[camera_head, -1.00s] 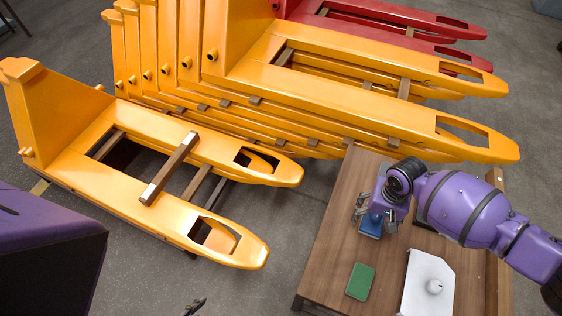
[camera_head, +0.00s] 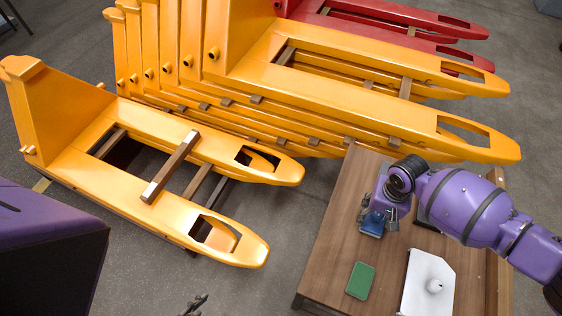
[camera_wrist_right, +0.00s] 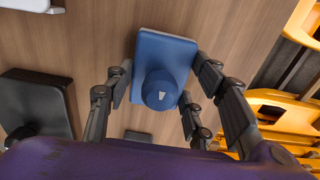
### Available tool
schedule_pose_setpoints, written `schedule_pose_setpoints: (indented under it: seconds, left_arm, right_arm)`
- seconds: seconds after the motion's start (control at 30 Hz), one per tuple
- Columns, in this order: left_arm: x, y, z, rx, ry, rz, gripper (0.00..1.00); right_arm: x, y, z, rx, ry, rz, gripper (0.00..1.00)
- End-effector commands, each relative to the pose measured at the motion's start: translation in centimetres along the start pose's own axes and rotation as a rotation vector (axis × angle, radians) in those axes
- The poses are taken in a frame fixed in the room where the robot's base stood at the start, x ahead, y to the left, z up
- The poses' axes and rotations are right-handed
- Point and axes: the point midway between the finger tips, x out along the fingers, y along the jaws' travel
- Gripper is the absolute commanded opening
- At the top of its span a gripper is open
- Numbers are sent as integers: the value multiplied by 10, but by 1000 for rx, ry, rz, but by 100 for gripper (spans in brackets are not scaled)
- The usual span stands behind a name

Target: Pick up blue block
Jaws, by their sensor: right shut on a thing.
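The blue block (camera_head: 372,224) is at the left part of the wooden table, under my right gripper (camera_head: 377,215). In the right wrist view the blue block (camera_wrist_right: 172,50) is a rounded slab with a round blue knob facing the camera. The fingers of my right gripper (camera_wrist_right: 158,95) stand on both sides of it, and the gripper is shut on it. I cannot tell whether the block is clear of the table. Only a dark tip of my left gripper (camera_head: 194,305) shows at the bottom edge of the head view; its jaw state is unclear.
On the wooden table (camera_head: 330,235) lie a green block (camera_head: 360,280) and a white plate with a knob (camera_head: 420,285). The wrist view shows a dark block (camera_wrist_right: 40,95) to the left. Orange pallet-jack frames (camera_head: 300,90) stand close behind and left of the table.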

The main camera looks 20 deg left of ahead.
Motion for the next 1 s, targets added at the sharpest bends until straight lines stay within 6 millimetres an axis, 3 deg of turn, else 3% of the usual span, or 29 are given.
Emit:
schedule_pose_setpoints:
  seconds: [0.17, 0.43, 0.7, 1.0]
  left_arm:
    - [-2, 0, -9, 1, 13, 1, 40]
    - [-12, -3, -23, 2, 31, -4, 40]
    - [-15, -4, -24, 1, 30, -6, 40]
    - [-16, -5, -29, 2, 38, -6, 40]
  right_arm:
    - [-27, 0, -1, -1, 4, -2, 20]
    - [-89, 42, 30, 0, 5, 1, 20]
    - [-113, 90, 69, 1, 1, 1, 20]
    - [-124, 110, 85, 0, 1, 0, 20]
